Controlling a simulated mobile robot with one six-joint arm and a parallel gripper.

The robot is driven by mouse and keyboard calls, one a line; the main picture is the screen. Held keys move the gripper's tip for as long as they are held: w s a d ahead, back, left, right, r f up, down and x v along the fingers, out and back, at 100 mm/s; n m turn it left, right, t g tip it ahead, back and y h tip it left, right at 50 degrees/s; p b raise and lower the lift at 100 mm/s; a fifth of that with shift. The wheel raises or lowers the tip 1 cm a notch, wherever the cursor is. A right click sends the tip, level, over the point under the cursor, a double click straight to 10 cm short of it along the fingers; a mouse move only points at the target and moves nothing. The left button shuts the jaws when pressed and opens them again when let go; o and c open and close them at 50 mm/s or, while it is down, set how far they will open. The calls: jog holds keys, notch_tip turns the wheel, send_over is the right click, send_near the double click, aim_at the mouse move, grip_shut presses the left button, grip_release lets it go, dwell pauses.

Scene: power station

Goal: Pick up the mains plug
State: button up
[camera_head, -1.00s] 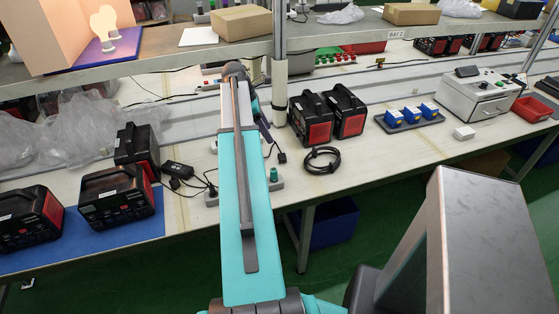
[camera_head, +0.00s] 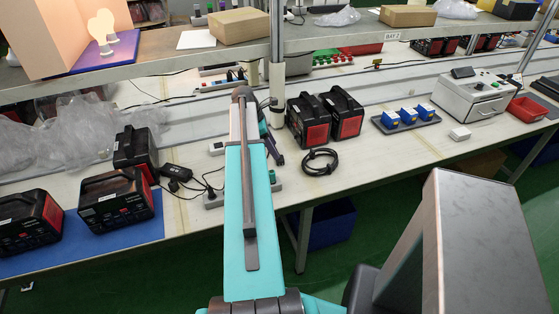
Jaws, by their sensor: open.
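My gripper (camera_head: 272,146) shows only in part beyond the end of my teal arm, low over the bench. Its dark fingers are apart and nothing shows held between them. I cannot clearly make out the mains plug now. The spot right of the arm, where a small black plug-like piece with a thin cord showed earlier, is covered by the gripper. A black adapter (camera_head: 175,172) with a cord lies left of the strip.
Two black-and-red power units (camera_head: 318,132) and a coiled black cable (camera_head: 320,162) stand close right of the gripper. More units (camera_head: 117,200) stand on a blue mat (camera_head: 150,228) at left. A shelf (camera_head: 150,65) and its upright post (camera_head: 277,60) are overhead.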

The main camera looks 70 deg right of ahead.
aim_at(280, 160)
jog(key=shift+s+d+f, duration=0.1)
jog(key=shift+f, duration=0.25)
jog(key=shift+s+f, duration=0.1)
jog(key=shift+p+x, duration=0.95)
jog(key=shift+x, duration=1.55)
jog(key=shift+c, duration=0.4)
jog(key=c, duration=1)
